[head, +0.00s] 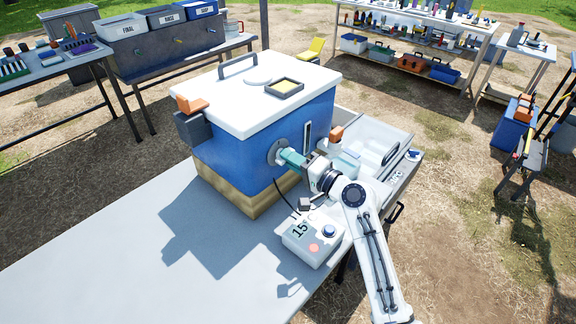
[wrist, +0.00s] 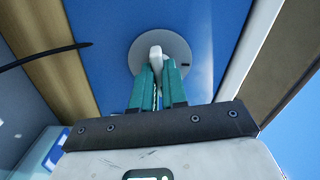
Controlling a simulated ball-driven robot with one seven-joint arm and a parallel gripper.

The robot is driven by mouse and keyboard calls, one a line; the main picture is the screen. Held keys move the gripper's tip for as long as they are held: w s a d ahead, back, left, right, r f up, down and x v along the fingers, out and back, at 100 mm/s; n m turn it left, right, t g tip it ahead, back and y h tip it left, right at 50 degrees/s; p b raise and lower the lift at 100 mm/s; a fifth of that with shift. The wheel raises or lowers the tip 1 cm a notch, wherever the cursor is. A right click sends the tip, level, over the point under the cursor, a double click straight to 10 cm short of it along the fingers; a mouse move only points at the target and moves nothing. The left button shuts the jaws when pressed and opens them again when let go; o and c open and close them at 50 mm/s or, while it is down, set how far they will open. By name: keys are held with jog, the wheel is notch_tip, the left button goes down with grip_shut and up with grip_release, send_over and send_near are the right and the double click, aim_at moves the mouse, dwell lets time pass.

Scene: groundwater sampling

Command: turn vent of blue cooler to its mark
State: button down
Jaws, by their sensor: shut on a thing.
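The blue cooler (head: 240,140) with a white lid stands on the long pale table. Its vent, a round grey disc with a pale raised handle (wrist: 155,53), sits on the cooler's blue wall; the disc (wrist: 178,48) shows in the wrist view. A small dark mark (wrist: 186,65) is at the disc's right edge. The handle points roughly up and down in the wrist view, not at the mark. My gripper (wrist: 157,75) has teal fingers closed around the handle. In the head view my gripper (head: 282,153) reaches the disc from the right and hides most of it.
A white box reading 15° (head: 310,240) stands close below my arm, with a dark cable running to the cooler. A clear container (head: 375,140) is behind my wrist. The table's left part (head: 130,260) is bare. Orange latches (head: 192,104) stick out from the cooler's sides.

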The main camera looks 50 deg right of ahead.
jog(key=shift+f+n+b, duration=0.1)
jog(key=shift+n+b, duration=7.1)
jog(key=shift+n, duration=0.4)
jog(key=c, duration=1.1)
grip_release()
jog(key=s, duration=1)
jog(key=shift+s+d, duration=0.2)
jog(key=shift+s, duration=0.2)
